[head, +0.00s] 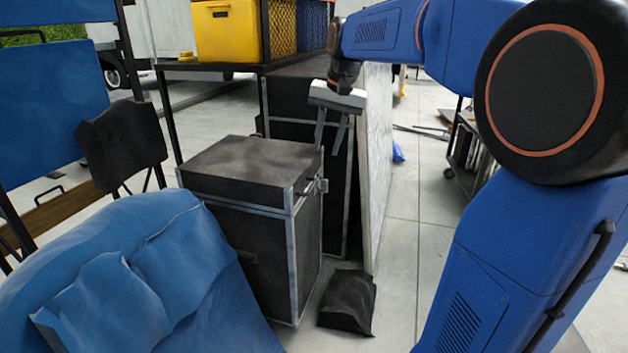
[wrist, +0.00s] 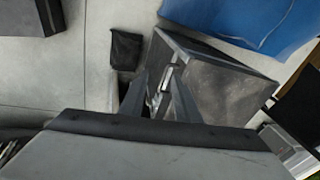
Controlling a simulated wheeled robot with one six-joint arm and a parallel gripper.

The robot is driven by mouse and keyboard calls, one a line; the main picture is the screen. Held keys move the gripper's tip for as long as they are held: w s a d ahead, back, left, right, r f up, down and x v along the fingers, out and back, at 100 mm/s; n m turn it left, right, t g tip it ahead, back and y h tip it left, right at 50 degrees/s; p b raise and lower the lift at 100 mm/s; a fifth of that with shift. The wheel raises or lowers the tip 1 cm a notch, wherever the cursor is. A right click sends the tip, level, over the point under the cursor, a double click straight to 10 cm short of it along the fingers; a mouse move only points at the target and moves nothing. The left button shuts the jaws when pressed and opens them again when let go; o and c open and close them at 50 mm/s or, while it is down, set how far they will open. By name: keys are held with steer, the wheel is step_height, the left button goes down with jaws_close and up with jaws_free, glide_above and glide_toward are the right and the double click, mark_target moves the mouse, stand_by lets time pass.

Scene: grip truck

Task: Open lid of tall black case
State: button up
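The tall black case (head: 250,230) stands upright on the floor in the middle of the head view, with pale metal edges. Its lid (head: 250,168) is closed flat on top. A metal latch (head: 318,186) shows at the lid seam on its right side. My gripper (head: 329,150) is above and just behind that right side, fingers pointing down, spread and empty. In the wrist view the case (wrist: 220,92) lies beyond my gripper (wrist: 159,72), and latch hardware (wrist: 168,75) shows between the fingers. I cannot tell whether a finger touches the case.
A black bag (head: 348,300) lies on the floor right of the case. Blue cloth (head: 140,275) drapes close on the left. A dark table with a yellow crate (head: 226,32) and more black cases (head: 290,90) stand behind. A pale upright panel (head: 376,160) stands right. Floor farther right is partly clear.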

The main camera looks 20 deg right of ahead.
steer(key=m, duration=0.1)
glide_above(313, 185)
steer(key=s+d, duration=0.2)
steer(key=s, duration=0.1)
steer(key=shift+m+g, duration=0.3)
steer(key=f, duration=0.5)
steer(key=w+a+f, duration=0.1)
steer(key=f, duration=0.5)
steer(key=w+f, duration=0.1)
steer(key=f, duration=0.4)
steer(key=shift+w+a+f, duration=0.2)
steer(key=shift+w+a, duration=0.05)
steer(key=shift+a, duration=0.15)
jaws_close()
